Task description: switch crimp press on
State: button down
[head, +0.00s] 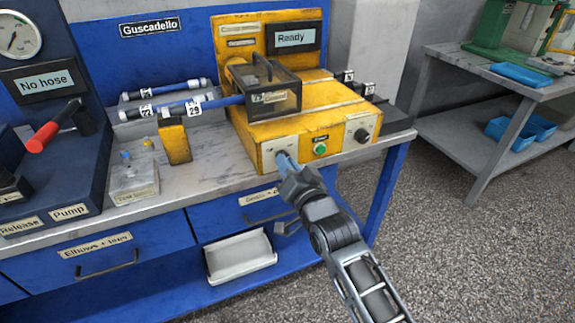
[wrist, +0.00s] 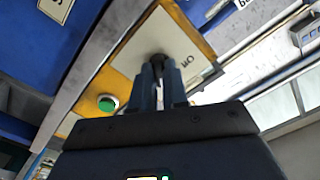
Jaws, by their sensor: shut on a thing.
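The crimp press (head: 295,130) is a yellow machine on the bench, and its display (head: 296,38) reads "Ready". Its front panel has a green button (head: 320,149) in the middle and a black knob (head: 361,135) at the right. My gripper (head: 284,158) reaches the left end of this panel. In the wrist view my gripper (wrist: 158,72) is shut on a small black switch knob (wrist: 158,58) on a pale plate with partly hidden lettering. The green button (wrist: 107,103) also shows there. In the head view the fingers hide the switch knob.
A blue hose (head: 190,107) with number tags runs into the press under a dark clear cover (head: 268,82). A yellow block (head: 175,142) and a clear box (head: 133,181) stand left on the bench. A grey table (head: 500,95) stands at the right, with open floor between.

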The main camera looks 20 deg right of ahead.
jog(key=shift+m, duration=1)
jog(key=c, duration=1.1)
grip_release()
jog(key=shift+c, duration=0.2)
jog(key=s, duration=0.7)
jog(key=shift+s, duration=0.4)
